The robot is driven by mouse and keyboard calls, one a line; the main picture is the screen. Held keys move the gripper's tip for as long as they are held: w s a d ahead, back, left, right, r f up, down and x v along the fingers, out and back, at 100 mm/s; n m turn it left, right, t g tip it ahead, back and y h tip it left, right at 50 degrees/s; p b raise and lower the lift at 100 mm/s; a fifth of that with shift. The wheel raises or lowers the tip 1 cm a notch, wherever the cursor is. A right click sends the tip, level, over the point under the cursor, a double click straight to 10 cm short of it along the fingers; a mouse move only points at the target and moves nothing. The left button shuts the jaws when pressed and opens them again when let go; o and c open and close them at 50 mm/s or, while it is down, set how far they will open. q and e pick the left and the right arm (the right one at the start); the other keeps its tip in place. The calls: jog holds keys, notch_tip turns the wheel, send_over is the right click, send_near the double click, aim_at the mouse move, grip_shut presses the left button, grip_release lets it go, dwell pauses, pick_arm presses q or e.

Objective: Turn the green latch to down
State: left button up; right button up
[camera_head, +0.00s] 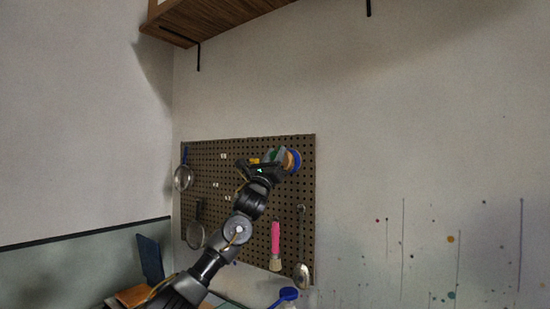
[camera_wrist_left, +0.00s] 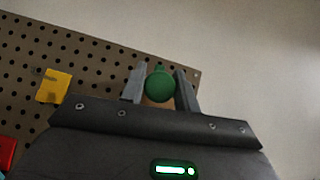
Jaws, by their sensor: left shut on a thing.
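The green latch (camera_wrist_left: 160,85) shows in the left wrist view as a round green knob with a small nub at its top. It sits between the two grey fingers of my left gripper (camera_wrist_left: 161,90), which is shut on it. In the head view my left gripper (camera_head: 277,157) is at the upper right of the brown pegboard (camera_head: 225,170). A bit of green shows there by the fingers, with a tan and blue round thing (camera_head: 295,160) just to the right. The gripper hides most of the latch in the head view. My right gripper is not in view.
Strainers (camera_head: 183,178), a pink-handled brush (camera_head: 275,245) and a ladle (camera_head: 302,274) hang on the board. A yellow piece (camera_wrist_left: 54,86) and a red piece (camera_wrist_left: 6,153) are left of the gripper. A wooden shelf (camera_head: 215,20) is above.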

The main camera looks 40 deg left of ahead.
pick_arm(q)
jog(key=n+g+y+b, duration=0.1)
jog(key=n+g+y, duration=0.1)
jog(key=n+y, duration=0.3)
jog(key=shift+n, duration=0.3)
jog(key=n+g+y, duration=0.2)
jog(key=n, duration=0.1)
jog(key=shift+n+y, duration=0.3)
jog(key=n+g+y, duration=0.2)
jog(key=n+g, duration=0.1)
jog(key=n, duration=0.1)
jog(key=shift+n, duration=0.3)
jog(key=n+g+y, duration=0.1)
jog(key=n+g, duration=0.2)
jog(key=shift+a+n, duration=0.1)
jog(key=shift+n, duration=0.3)
jog(key=n+g, duration=0.3)
jog(key=shift+n+h, duration=0.3)
jog(key=shift+n, duration=0.1)
jog(key=n+g+h, duration=0.1)
jog(key=n+g, duration=0.1)
jog(key=shift+n+h, duration=0.4)
jog(key=shift+f+n+g+h, duration=0.1)
jog(key=shift+n+g+h, duration=0.6)
jog(key=shift+n, duration=0.1)
jog(key=shift+f+n+g+h, duration=0.15)
jog(key=shift+n+g+h, duration=0.15)
jog(key=shift+n+h, duration=0.65)
jog(key=shift+h, duration=0.25)
